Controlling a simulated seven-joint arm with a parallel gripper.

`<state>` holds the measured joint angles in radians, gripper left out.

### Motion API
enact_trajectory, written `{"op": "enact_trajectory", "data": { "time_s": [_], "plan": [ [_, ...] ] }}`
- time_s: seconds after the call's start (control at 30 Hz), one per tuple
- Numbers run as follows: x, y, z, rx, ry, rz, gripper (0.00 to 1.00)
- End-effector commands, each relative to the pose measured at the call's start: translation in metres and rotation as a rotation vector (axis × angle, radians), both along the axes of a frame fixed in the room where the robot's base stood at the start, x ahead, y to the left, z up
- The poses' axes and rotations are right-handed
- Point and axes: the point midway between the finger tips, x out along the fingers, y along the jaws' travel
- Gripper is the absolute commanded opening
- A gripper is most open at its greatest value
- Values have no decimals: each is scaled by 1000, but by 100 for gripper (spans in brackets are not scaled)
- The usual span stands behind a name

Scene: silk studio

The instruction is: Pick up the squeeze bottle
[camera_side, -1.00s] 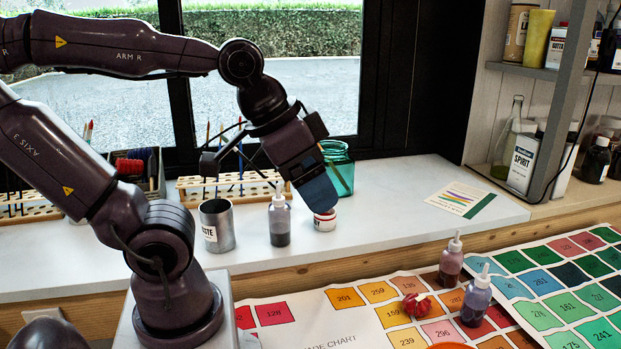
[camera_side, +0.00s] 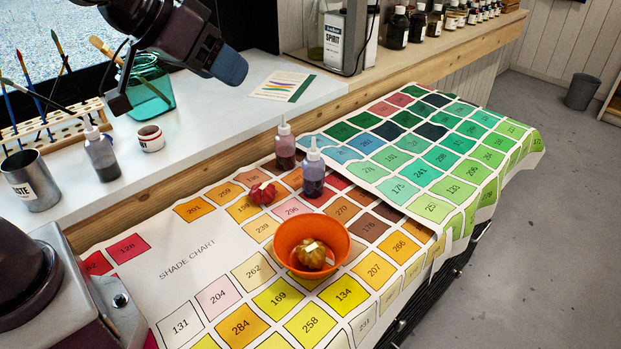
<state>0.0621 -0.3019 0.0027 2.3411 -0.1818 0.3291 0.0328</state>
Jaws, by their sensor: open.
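Three squeeze bottles are in view. One with a dark grey filling (camera_side: 102,158) stands upright on the white sill. A dark red one (camera_side: 285,148) and a purple-blue one (camera_side: 313,176) stand upright close together on the shade chart. The task does not single one out. My gripper (camera_side: 173,86) is above the sill, near the top left, with its two fingers spread wide and nothing between them. It is up and left of the pair on the chart, and above and right of the sill bottle. It touches none of them.
An orange bowl (camera_side: 282,246) and a red crumpled item (camera_side: 261,194) are on the shade chart (camera_side: 170,290). The green swatches are clear.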

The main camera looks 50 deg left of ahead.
Motion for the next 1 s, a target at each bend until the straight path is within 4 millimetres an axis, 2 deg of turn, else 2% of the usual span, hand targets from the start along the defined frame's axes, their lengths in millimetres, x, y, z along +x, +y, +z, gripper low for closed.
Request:
{"op": "enact_trajectory", "data": {
  "time_s": [0.03, 0.2, 0.4, 0.5, 0.6, 0.73, 0.9, 1.0],
  "plan": [
    [24, -4, -9, -16, -31, 14, 60],
    [96, -11, -34, -50, -190, 105, 60],
    [158, -7, -85, -21, -371, 243, 60],
    [177, -2, -116, 26, -459, 316, 60],
    [187, 4, -151, 93, -547, 383, 60],
    [186, 13, -192, 200, -659, 458, 60],
    [173, 18, -225, 303, -746, 506, 60],
    [167, 17, -237, 323, -754, 520, 60]
  ]
}}
